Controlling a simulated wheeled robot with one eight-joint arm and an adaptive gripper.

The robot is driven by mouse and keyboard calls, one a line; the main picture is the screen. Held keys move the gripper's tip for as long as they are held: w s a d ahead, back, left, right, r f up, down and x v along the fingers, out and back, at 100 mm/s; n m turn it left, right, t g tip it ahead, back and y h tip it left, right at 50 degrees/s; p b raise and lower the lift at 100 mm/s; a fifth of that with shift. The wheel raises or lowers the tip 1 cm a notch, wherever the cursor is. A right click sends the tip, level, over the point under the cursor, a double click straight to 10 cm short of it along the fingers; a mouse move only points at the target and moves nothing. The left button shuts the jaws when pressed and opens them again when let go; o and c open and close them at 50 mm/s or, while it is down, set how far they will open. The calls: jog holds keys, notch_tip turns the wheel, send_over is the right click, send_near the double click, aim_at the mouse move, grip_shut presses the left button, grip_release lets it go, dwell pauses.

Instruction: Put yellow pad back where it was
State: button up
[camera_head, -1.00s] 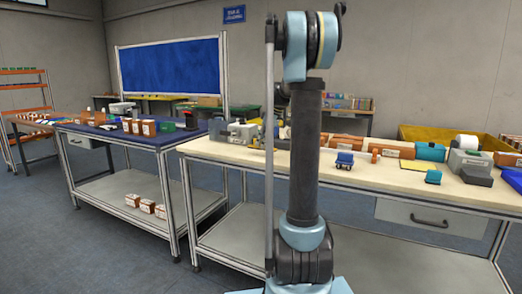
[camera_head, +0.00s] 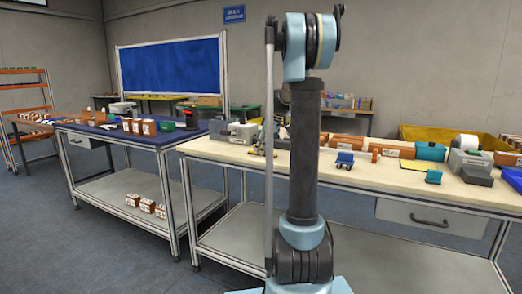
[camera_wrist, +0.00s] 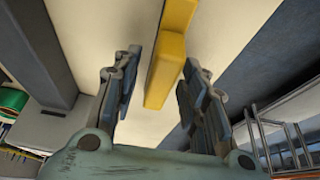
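In the wrist view, the yellow pad (camera_wrist: 166,70) is a long bar on a pale surface, running from the top edge down between my two fingers. My gripper (camera_wrist: 160,62) is open, with one finger on each side of the pad and visible gaps beside it. I cannot tell how far below the fingertips the pad lies.
The pale workbench (camera_head: 390,182) holds a blue item (camera_head: 345,158), a teal block (camera_head: 433,177), brown boxes (camera_head: 392,149) and a grey label machine (camera_head: 470,161). A yellow bin (camera_head: 425,133) stands behind. A grey device (camera_head: 233,132) sits at the left end. A blue-topped table (camera_head: 150,139) stands left.

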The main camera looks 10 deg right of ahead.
jog(key=v, duration=1.2)
jog(key=s+a+f+m+h, duration=0.1)
jog(key=s+a+f+m, duration=0.15)
jog(key=s, duration=0.45)
jog(key=s+a+f+m, duration=0.1)
jog(key=s+f, duration=0.2)
jog(key=s, duration=0.4)
jog(key=s+a+f+m+h, duration=0.1)
jog(key=s+f, duration=0.1)
jog(key=s, duration=0.5)
jog(key=s+f+m+h, duration=0.1)
jog(key=s+f+m, duration=0.5)
jog(key=s+f, duration=1.2)
jog(key=shift+s+a+f+g+h, duration=0.3)
jog(key=shift+s+h, duration=0.1)
jog(key=shift+s, duration=0.65)
jog(key=shift+d, duration=0.1)
